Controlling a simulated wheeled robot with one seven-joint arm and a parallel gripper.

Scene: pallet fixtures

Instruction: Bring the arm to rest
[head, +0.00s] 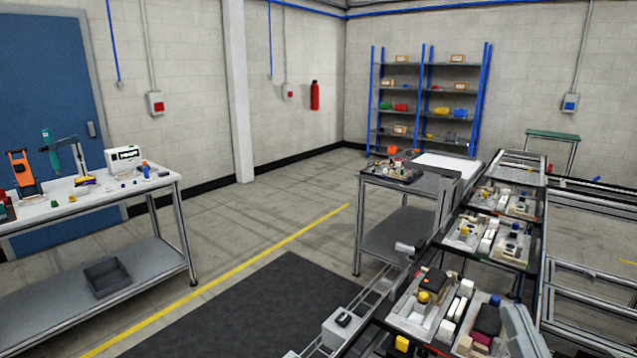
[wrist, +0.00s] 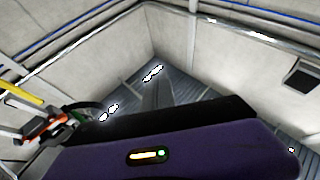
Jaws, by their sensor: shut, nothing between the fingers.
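My gripper's fingers cannot be made out in either view. In the head view a pale grey part at the lower right edge may be a piece of my arm, but I cannot tell for sure. The wrist view is filled low down by a dark purple and black body with a small lit indicator, possibly my own. No held object shows in either view.
Pallets with fixtures (head: 432,320) stand on a conveyor (head: 541,257) at the right. A workbench (head: 108,195) with tools is at the left, a blue-framed shelf (head: 426,68) at the back. The middle floor is clear.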

